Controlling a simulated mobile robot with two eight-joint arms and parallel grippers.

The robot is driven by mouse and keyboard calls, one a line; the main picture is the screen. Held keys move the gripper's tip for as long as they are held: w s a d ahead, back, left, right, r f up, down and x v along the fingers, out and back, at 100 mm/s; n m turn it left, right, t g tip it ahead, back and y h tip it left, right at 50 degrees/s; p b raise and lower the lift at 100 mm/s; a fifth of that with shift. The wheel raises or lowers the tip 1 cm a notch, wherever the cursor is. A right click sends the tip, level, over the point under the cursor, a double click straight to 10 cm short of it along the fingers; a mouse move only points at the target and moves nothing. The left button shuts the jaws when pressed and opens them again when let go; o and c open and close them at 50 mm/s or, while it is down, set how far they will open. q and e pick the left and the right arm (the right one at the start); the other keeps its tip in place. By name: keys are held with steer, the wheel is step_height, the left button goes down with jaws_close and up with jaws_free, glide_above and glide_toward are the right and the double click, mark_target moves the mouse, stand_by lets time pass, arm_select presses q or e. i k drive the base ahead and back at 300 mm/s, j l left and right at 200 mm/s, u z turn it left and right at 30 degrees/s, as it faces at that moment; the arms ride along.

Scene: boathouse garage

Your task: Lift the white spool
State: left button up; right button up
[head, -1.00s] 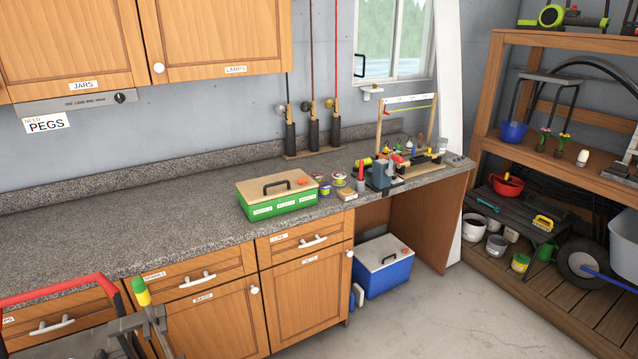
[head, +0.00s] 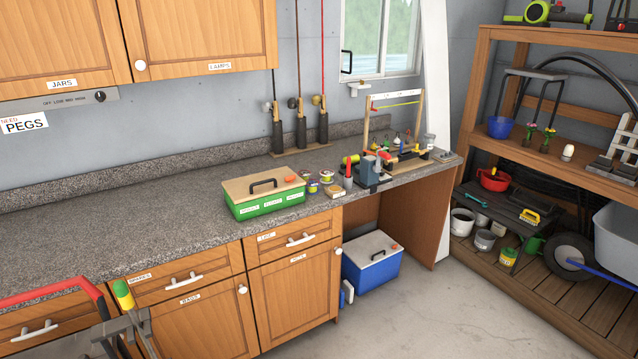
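I cannot pick out a white spool with certainty. Several small round items stand on the counter just right of the green tackle box (head: 265,196), among them a pale-topped one (head: 326,176); they are too small to tell whether one is a spool. A small white rounded object (head: 568,152) sits on the wooden shelf at the right, and its kind is also unclear. Neither of my grippers shows in the head view.
The long granite counter (head: 120,215) is bare left of the tackle box. A vise (head: 367,172) and a rack (head: 395,97) stand toward its right end. A blue cooler (head: 372,265) sits in the knee space. A red tubular handle (head: 50,290) fills the lower left. Concrete floor (head: 420,315) is clear.

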mark_target(326, 174)
steer(key=i+l+u, duration=0.1)
steer(key=u, duration=0.55)
steer(key=i+l+u, duration=0.4)
steer(key=l, duration=0.2)
steer(key=i+l+u, duration=0.2)
steer(key=l, duration=0.15)
steer(key=i+l, duration=0.15)
steer(key=l, duration=0.2)
steer(key=i+l+u, duration=0.1)
steer(key=l, duration=0.2)
steer(key=i+l+u, duration=0.1)
steer(key=l, duration=0.25)
steer(key=i, duration=0.05)
